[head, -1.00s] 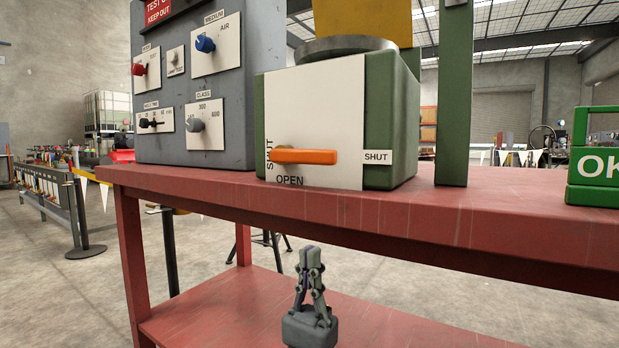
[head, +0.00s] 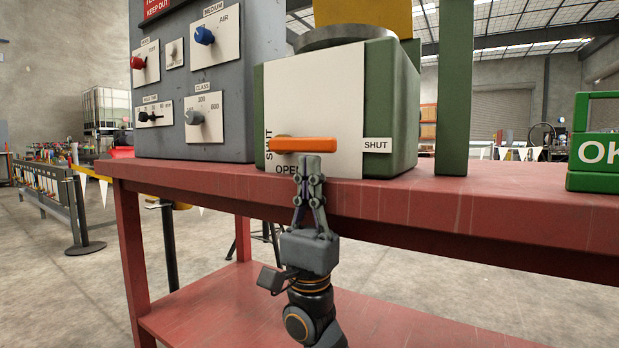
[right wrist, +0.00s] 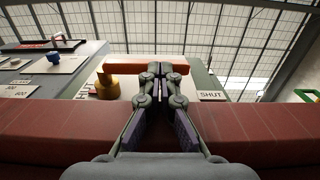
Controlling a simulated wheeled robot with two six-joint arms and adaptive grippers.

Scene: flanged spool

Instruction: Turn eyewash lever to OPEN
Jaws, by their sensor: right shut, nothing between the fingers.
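The orange eyewash lever (head: 303,145) lies level across the white plate on the green box (head: 392,100). Its free end points right, toward a SHUT label (head: 376,145). An OPEN label (head: 286,170) is below the lever, partly hidden by my gripper. My right gripper (head: 309,158) points up in front of the table edge, shut and empty, its tips just below the lever. In the right wrist view the lever (right wrist: 135,68) passes behind the fingertips; I cannot tell whether they touch it. My left gripper is in neither view.
The red table (head: 470,205) has its front edge close behind my right gripper. A grey panel (head: 180,85) with several knobs stands left of the green box. A green OK sign (head: 595,150) stands at the right.

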